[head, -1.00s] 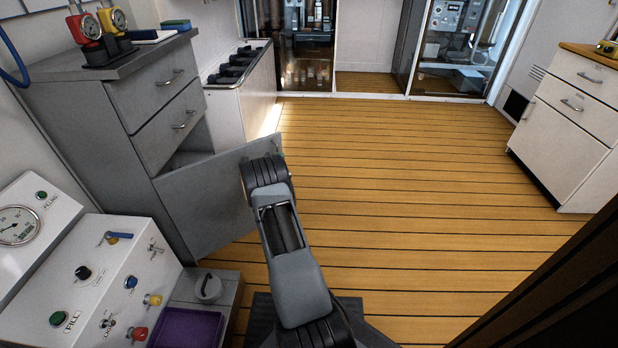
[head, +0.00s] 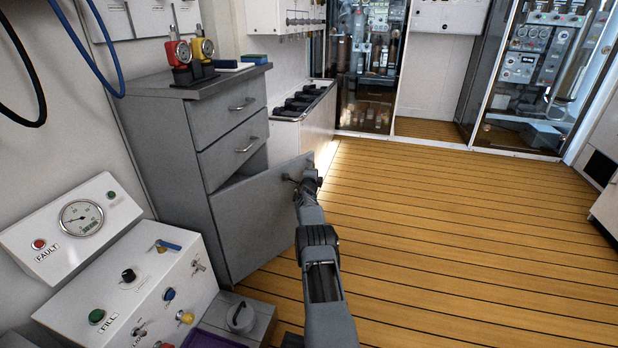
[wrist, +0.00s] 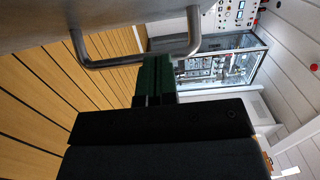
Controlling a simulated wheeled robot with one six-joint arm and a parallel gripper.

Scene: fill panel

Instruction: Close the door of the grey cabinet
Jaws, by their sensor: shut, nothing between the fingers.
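The grey cabinet (head: 185,150) stands at the left in the head view, with two closed drawers above its door. The grey door (head: 262,215) stands open, swung out toward the right, with a dark gap under the lower drawer. In the wrist view the door's face (wrist: 90,12) fills the top left, with its bar handle (wrist: 130,62) below it. My gripper (head: 308,180) is at the door's free edge, close to the handle. Its dark green fingers (wrist: 153,78) are together and empty, right by the handle bar; I cannot tell whether they touch it.
A white control panel (head: 130,290) with knobs and a gauge is in the left foreground. A low white unit (head: 318,125) with a black top stands beyond the cabinet. Red and yellow devices (head: 190,55) stand on the cabinet top. The plank floor (head: 440,230) at the right is clear.

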